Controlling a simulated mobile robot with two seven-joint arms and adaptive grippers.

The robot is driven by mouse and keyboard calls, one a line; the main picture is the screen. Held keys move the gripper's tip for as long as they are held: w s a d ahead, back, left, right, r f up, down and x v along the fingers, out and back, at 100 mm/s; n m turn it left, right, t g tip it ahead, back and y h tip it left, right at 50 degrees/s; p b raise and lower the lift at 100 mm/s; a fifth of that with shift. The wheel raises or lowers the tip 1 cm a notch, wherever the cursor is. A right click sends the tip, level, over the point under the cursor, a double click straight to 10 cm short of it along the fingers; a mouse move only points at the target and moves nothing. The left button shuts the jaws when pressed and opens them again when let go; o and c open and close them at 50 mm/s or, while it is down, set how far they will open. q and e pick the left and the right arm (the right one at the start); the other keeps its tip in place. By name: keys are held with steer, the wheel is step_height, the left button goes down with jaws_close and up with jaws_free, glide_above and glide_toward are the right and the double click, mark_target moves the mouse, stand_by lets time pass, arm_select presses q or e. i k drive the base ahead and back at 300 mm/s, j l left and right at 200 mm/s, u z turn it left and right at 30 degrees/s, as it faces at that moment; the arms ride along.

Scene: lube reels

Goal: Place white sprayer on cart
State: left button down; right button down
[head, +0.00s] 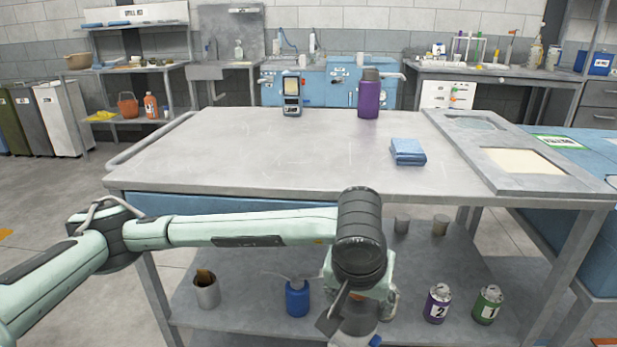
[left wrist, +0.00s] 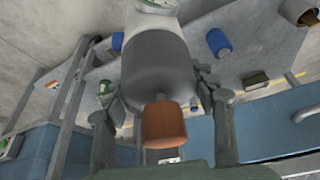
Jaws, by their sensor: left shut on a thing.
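The white sprayer (left wrist: 150,15) appears in the left wrist view as a bottle with a white body, a wide grey part and an orange-brown end. My left gripper (head: 350,312) is shut on it, with a finger on each side. In the head view, the gripper is low, in front of the cart's near edge, and mostly hides what it holds. The cart (head: 250,150) has a grey top, a side handle and a lower shelf. My right gripper is not in view.
A meter (head: 292,94), purple bottle (head: 369,97) and folded blue cloth (head: 407,152) are on the cart top; its left and middle are clear. The lower shelf holds a blue bottle (head: 297,299), purple can (head: 437,304), green can (head: 487,305) and open tin (head: 207,291).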

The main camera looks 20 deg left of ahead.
mark_target(226, 118)
steer(key=j+z, duration=0.1)
steer(key=z, duration=0.35)
steer(key=j+z, duration=0.1)
steer(key=z, duration=0.75)
steer(key=j+z, duration=0.15)
steer(key=z, duration=0.25)
steer(key=k+z, duration=0.1)
steer(key=z, duration=0.35)
steer(key=k+j+z, duration=0.15)
steer(key=z, duration=0.3)
steer(key=k+j+z, duration=0.2)
steer(key=z, duration=0.2)
steer(key=k+l, duration=0.15)
steer(key=k, duration=0.6)
steer(key=k+l+z, duration=0.15)
steer(key=k+z, duration=0.2)
steer(key=k, duration=0.35)
steer(key=k+z, duration=0.4)
steer(key=k, duration=0.3)
steer(key=k+l+z, duration=0.1)
steer(key=k+z, duration=0.3)
steer(key=k, duration=0.3)
steer(key=k+z, duration=0.5)
steer(key=k, duration=0.15)
